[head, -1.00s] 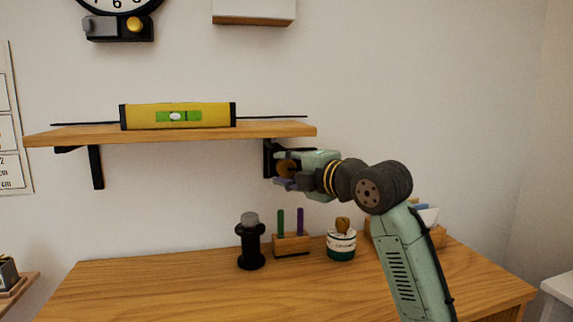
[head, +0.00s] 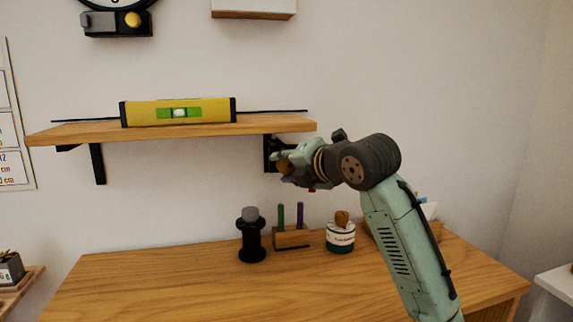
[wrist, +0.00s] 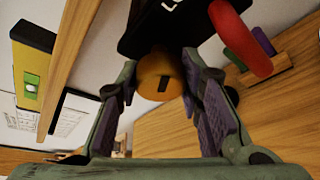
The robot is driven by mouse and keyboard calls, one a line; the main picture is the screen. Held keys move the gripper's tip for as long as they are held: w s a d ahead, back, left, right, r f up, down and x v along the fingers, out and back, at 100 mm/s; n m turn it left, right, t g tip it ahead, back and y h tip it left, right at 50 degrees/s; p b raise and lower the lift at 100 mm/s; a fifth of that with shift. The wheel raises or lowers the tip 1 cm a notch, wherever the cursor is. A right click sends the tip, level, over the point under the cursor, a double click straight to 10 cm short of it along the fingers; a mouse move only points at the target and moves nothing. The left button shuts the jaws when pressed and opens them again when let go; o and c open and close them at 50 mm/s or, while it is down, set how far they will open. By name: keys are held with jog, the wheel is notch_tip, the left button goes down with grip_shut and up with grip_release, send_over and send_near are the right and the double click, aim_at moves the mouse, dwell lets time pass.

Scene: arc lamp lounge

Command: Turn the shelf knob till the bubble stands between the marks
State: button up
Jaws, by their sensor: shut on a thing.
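A yellow spirit level (head: 140,112) lies on the wooden shelf (head: 75,134). Its green vial (head: 165,113) shows a pale bubble (head: 180,113) near the middle; I cannot make out the marks clearly. The level also shows at the left of the wrist view (wrist: 31,55). The round orange-brown knob (wrist: 160,78), with a dark slot, is on the black bracket under the shelf's right end. My gripper (head: 284,164) is at the knob, its purple-padded fingers on either side, shut on it. In the head view the knob is partly hidden by the fingers.
Below, the wooden desk (head: 170,285) holds a black stand (head: 251,240), a pen block (head: 293,238) and a labelled jar (head: 340,238). A red curved piece (wrist: 243,40) shows near the knob. A clock and white box hang above.

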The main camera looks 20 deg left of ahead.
dwell(0.3)
jog(key=o, duration=1.2)
jog(key=shift+c, duration=0.2)
jog(key=v, duration=1.2)
